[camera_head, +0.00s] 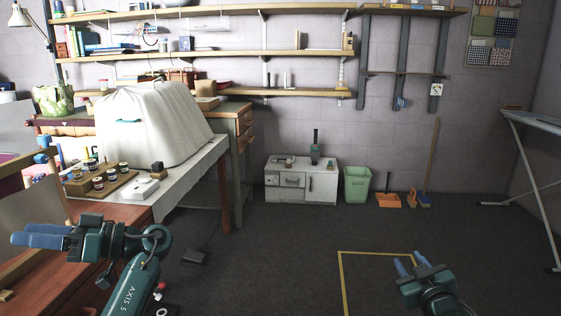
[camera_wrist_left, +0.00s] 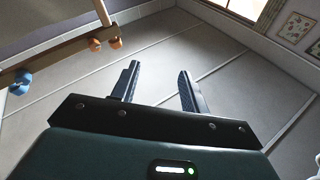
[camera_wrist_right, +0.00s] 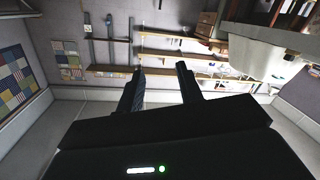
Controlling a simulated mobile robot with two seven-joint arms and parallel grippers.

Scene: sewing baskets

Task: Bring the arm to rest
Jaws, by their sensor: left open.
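My left gripper (camera_head: 24,236) is at the lower left in the head view, above the wooden table's near end, its blue fingers pointing left. In the left wrist view its fingers (camera_wrist_left: 158,82) stand apart with nothing between them. My right gripper (camera_head: 405,262) is at the lower right in the head view, over the dark floor, its fingers pointing up and away. In the right wrist view its fingers (camera_wrist_right: 162,76) are apart and empty.
A chair-like wooden frame (camera_head: 28,220) is near my left gripper. Open floor (camera_head: 270,265) lies between the grippers, with a yellow outline (camera_head: 343,280).

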